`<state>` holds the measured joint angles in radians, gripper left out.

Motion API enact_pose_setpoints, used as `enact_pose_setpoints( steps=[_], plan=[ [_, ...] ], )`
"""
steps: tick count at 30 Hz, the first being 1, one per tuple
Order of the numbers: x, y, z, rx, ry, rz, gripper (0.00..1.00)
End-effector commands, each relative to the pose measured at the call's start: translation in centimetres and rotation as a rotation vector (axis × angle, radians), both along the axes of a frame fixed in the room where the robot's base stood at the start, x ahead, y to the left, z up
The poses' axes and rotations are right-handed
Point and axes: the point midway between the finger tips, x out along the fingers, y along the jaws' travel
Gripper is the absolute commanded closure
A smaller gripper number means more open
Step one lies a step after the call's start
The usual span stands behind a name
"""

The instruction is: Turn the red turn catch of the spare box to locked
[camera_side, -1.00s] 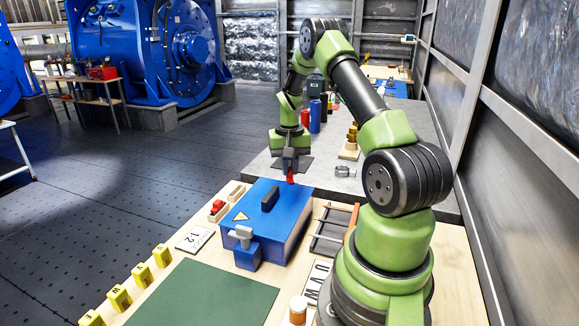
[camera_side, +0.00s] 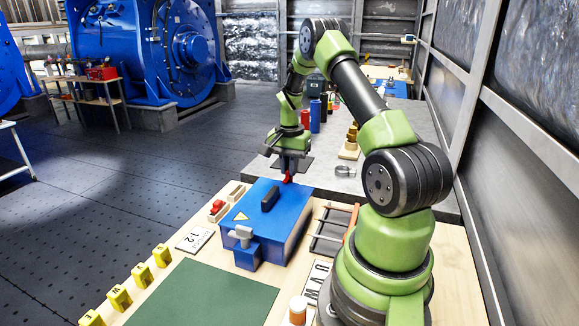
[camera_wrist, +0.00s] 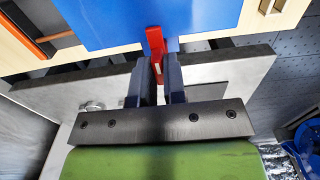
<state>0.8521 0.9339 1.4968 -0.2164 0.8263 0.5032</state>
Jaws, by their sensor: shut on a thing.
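The spare box is the blue box (camera_side: 262,219) with a dark handle on its lid and a warning triangle. It stands on the wooden bench; its lid (camera_wrist: 105,22) fills the top of the wrist view. The red turn catch (camera_wrist: 155,42) sticks out at the box's far edge; it also shows as a small red piece in the side view (camera_side: 288,178). My gripper (camera_wrist: 160,68) is shut on the red catch, one finger on each side. In the side view my gripper (camera_side: 289,168) hangs just beyond the box's far edge. The catch's hinge and any markings are hidden.
A blue latch block with a grey knob (camera_side: 245,250) is on the box's near side. A rack with an orange bar (camera_side: 335,228) stands to the right. A holder with a red block (camera_side: 217,208) is at left. Bottles (camera_side: 315,116) stand on the grey table behind.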

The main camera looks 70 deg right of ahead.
Motion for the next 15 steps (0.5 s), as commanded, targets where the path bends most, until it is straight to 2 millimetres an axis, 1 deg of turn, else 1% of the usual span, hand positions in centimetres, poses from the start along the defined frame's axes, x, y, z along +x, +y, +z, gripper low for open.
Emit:
enact_pose_setpoints(
  steps=[9, 10, 13, 15],
  plan=[
    [-0.05, 0.10, 0.00, 0.005, 0.002, -0.003, 1.00],
    [-0.05, 0.10, 0.00, 0.005, 0.002, -0.003, 0.86],
    [-0.04, 0.09, 0.00, 0.004, 0.002, -0.002, 0.63],
    [-0.03, 0.07, 0.00, 0.003, 0.001, -0.002, 0.63]
  ],
)
